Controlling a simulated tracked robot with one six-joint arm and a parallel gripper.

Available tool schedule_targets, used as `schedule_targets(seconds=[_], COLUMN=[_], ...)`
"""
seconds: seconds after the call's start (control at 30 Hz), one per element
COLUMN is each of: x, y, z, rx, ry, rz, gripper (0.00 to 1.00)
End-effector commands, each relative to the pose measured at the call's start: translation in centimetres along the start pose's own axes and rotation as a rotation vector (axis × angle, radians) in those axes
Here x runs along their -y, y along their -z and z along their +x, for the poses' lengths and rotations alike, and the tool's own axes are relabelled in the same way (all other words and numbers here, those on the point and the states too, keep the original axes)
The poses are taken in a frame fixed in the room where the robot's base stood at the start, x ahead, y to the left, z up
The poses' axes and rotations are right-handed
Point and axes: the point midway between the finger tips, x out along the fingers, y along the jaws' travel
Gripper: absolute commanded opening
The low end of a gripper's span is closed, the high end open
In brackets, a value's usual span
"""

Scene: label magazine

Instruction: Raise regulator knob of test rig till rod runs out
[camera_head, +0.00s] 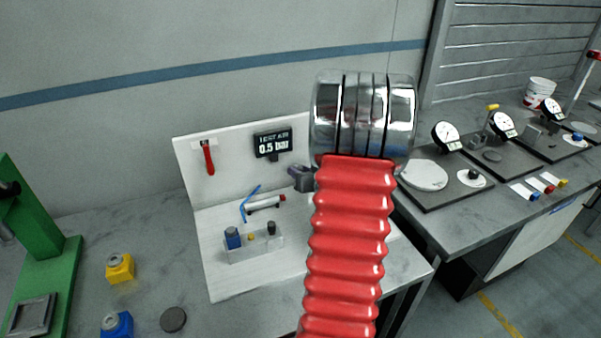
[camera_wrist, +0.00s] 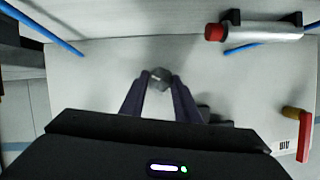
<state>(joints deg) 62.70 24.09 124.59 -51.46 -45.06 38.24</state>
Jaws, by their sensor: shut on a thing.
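The test rig is a white panel and base (camera_head: 225,285) with a dark display (camera_head: 272,143) reading "TEST AIR 0.5 bar". My gripper (camera_head: 301,178) is low at the rig's back panel, partly hidden behind my arm in the head view. In the wrist view my gripper (camera_wrist: 158,84) is shut on a grey faceted knob (camera_wrist: 159,73), the regulator knob, between its two fingers. A silver cylinder (camera_head: 263,204) with a red end piece lies beside it; it also shows in the wrist view (camera_wrist: 262,34). The red end sits close against the cylinder body; I see no bare rod between.
A red handle (camera_head: 208,158) hangs on the panel. A blue tube (camera_head: 243,211) runs near the cylinder. A clear block (camera_head: 255,247) with small knobs stands at the front. Yellow (camera_head: 120,268) and blue (camera_head: 117,325) blocks lie left. Gauge stations (camera_head: 447,134) stand on the right bench.

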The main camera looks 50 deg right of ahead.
Motion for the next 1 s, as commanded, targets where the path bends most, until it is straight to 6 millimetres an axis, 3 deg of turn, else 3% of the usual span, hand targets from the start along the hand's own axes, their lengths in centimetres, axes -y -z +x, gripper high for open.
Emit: schedule_targets(seconds=[0.47,0.5,0.77,1.0], x=[-0.33,-0.34,-0.19,-0.11], y=[0.05,0.05,0.03,0.02], z=[-0.06,-0.06,-0.03,-0.04], rx=[0.000,0.000,0.001,0.001], ry=[0.018,0.017,0.020,0.022], rz=[0.058,0.058,0.057,0.056], gripper=[0.06,0.29,0.47,0.47])
